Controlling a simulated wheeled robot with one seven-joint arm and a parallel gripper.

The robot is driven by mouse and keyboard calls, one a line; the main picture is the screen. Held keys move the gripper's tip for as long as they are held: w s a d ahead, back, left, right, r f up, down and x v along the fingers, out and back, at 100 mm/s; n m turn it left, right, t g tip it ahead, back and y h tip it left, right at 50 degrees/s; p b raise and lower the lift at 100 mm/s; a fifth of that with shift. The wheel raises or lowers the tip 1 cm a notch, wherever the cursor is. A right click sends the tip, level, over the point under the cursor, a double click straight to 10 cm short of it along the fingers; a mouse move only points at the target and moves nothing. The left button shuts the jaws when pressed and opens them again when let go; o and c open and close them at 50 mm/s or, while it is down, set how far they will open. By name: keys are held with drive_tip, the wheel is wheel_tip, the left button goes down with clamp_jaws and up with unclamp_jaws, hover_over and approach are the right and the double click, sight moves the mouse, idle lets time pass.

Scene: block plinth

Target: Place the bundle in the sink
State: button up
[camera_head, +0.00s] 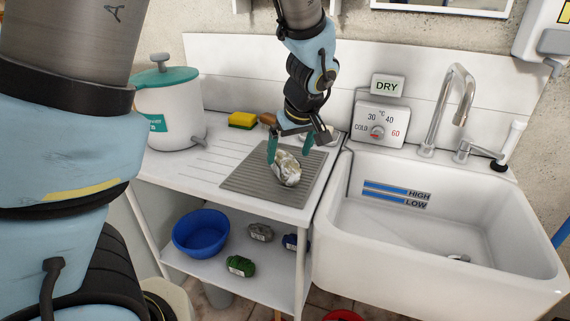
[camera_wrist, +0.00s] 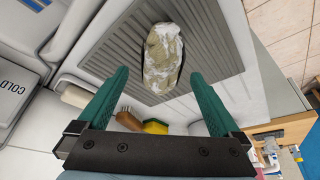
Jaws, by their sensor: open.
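The bundle (camera_head: 286,168), a crumpled whitish and tan wad, lies on the grey ribbed mat (camera_head: 240,184) on the counter left of the sink. In the wrist view the bundle (camera_wrist: 162,55) lies ahead of the fingertips, roughly centred between them. My gripper (camera_head: 288,152) is open above and around the bundle in the head view, its green fingers spread; the wrist view also shows my gripper (camera_wrist: 160,84) empty. I cannot tell whether a finger touches the bundle. The white sink (camera_head: 400,245) stands to the right, with HIGH and LOW marks on its inner wall.
A white pot with a teal lid (camera_head: 168,100) stands left on the counter. A yellow sponge (camera_head: 242,120) and a brown brush lie behind the mat. A tap (camera_head: 455,95) rises behind the sink.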

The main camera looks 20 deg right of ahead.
sight(287, 156)
drive_tip(key=shift+p+x, duration=0.75)
drive_tip(key=shift+x, duration=1.65)
clamp_jaws()
